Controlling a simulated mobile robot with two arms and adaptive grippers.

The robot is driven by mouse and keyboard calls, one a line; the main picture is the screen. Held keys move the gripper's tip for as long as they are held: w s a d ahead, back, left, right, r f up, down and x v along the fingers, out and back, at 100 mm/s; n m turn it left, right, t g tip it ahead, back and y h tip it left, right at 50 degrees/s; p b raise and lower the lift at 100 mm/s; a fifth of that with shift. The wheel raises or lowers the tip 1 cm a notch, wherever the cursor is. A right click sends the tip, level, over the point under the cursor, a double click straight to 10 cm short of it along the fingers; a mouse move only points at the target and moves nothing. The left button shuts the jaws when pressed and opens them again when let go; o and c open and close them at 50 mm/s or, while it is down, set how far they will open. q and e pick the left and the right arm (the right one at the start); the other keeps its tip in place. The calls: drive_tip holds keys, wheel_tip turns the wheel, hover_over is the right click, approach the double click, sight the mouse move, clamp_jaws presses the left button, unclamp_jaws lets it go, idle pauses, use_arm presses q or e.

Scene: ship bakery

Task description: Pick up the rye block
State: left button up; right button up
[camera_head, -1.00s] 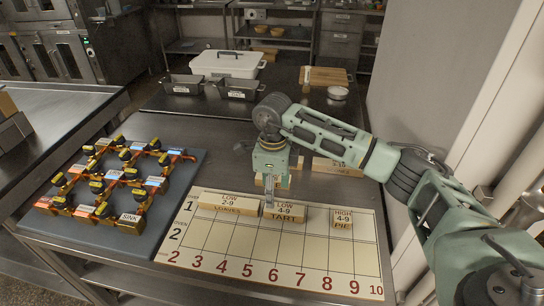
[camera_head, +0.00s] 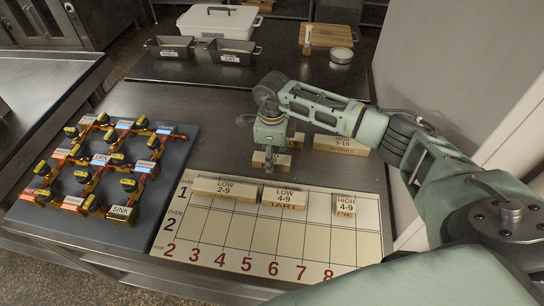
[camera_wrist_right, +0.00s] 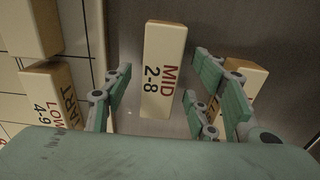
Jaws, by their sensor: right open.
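A pale wooden block with a "MID 2-8" top (camera_wrist_right: 162,70) lies between my right gripper's fingers in the wrist view. Its side name is hidden, so I cannot read whether it says rye. In the head view this block (camera_head: 258,157) is partly covered by my right gripper (camera_head: 271,161), just behind the schedule board (camera_head: 225,230). The right gripper (camera_wrist_right: 158,85) is open, with fingers on both sides of the block and visible gaps. My left gripper is not in view.
Loaves (camera_head: 224,188), tart (camera_head: 285,196) and pie (camera_head: 345,205) blocks stand along the board's top row. A scones block (camera_head: 340,146) is right of the gripper. A rack of labelled orange-and-black pieces (camera_head: 105,165) lies left. Tins (camera_head: 233,52) stand behind.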

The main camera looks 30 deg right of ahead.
drive_tip(key=shift+f, duration=0.55)
drive_tip(key=c, duration=0.5)
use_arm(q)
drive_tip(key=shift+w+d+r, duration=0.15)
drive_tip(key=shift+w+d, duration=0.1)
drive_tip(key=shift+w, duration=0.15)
use_arm(e)
drive_tip(key=c, duration=0.8)
